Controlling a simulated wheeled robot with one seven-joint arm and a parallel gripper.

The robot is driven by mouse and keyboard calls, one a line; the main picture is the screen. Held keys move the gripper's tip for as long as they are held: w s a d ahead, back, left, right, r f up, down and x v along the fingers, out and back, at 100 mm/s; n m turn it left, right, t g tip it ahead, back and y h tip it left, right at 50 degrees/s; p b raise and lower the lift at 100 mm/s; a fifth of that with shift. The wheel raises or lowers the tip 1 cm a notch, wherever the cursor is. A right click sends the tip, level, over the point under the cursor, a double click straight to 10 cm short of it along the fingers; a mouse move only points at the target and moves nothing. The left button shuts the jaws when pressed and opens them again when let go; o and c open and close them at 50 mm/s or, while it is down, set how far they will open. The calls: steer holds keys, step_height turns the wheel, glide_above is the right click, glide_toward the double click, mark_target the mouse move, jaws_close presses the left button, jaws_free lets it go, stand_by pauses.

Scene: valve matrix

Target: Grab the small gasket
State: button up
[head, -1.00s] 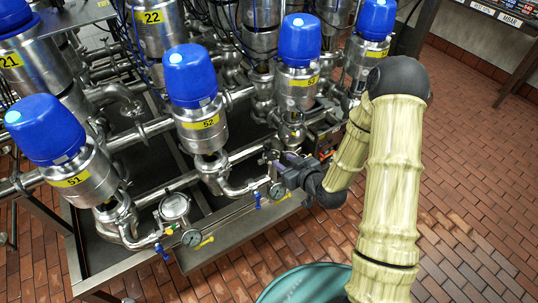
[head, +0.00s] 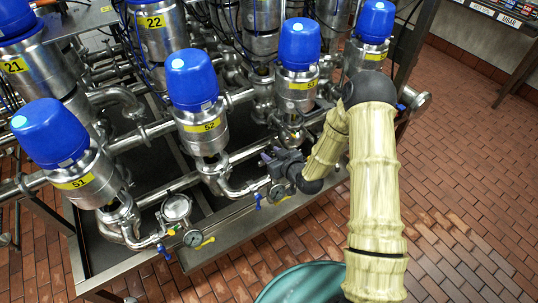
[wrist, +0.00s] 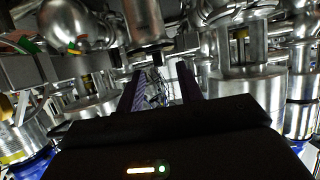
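My gripper (head: 268,157) is in front of the pipework below valve 53, at the front of the steel frame. In the wrist view its two dark purple fingers (wrist: 160,85) stand apart with a gap between them. Pipes and frame parts show through the gap, and nothing is clearly held. A small dark piece lies just past the fingertips under a metal cylinder (wrist: 148,22); I cannot tell what it is. I cannot make out a small gasket in either view.
Blue-capped valves 51 (head: 70,150), 52 (head: 200,100) and 53 (head: 298,65) stand close around. A pressure gauge (head: 192,238) and pipes line the frame's front edge. A green round drum top (head: 300,285) is below. Brick floor (head: 470,160) is free at right.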

mark_target(266, 150)
steer(key=x, duration=0.4)
steer(key=shift+d+p, duration=0.1)
steer(key=shift+p, duration=0.3)
jaws_close()
